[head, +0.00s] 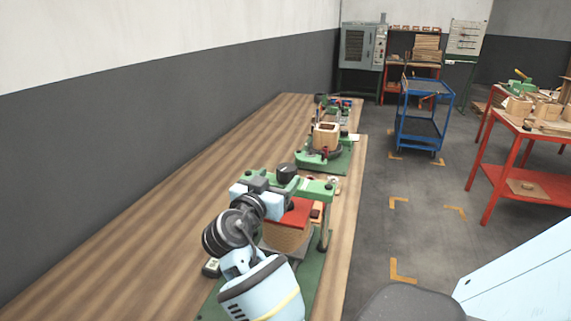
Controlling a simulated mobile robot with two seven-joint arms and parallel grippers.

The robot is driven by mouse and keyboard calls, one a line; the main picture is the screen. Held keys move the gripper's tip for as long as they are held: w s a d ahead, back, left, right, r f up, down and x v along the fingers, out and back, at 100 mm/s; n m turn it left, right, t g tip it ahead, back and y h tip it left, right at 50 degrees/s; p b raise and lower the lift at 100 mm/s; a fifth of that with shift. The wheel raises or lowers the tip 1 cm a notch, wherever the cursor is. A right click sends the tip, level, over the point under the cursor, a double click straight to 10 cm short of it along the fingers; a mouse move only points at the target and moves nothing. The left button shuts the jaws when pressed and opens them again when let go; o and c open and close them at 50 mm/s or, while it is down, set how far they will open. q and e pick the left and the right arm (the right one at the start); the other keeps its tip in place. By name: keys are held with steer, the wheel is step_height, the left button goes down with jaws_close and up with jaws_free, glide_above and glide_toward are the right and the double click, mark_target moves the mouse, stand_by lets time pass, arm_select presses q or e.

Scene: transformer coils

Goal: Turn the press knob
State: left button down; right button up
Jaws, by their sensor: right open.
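The press (318,188) is a green frame on a green base, standing on the near part of the long wooden bench. A black round knob (288,172) sits on top of its crossbar. A red plate (293,213) and a tan block lie under the crossbar. My right gripper (266,183) is at the left end of the crossbar, just left of the knob. It is open and holds nothing that I can see. Its fingertips are small and partly hidden, so I cannot tell whether they touch the press. My left gripper is out of view.
Farther along the bench (150,200) stands another green fixture with a wooden block (326,135). The bench runs along the wall at left. A blue cart (424,88) and a red table (515,185) stand to the right, with open floor between.

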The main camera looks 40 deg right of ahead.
mark_target(292, 165)
steer(key=shift+d+r, duration=0.1)
steer(key=shift+d, duration=0.2)
steer(key=p+x, duration=0.1)
steer(key=x, duration=0.5)
steer(key=shift+w, duration=0.1)
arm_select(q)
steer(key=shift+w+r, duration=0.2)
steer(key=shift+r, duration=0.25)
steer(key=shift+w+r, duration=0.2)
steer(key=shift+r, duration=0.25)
arm_select(e)
steer(key=shift+w+d, duration=0.25)
steer(key=shift+d, duration=0.3)
steer(key=shift+c, duration=0.5)
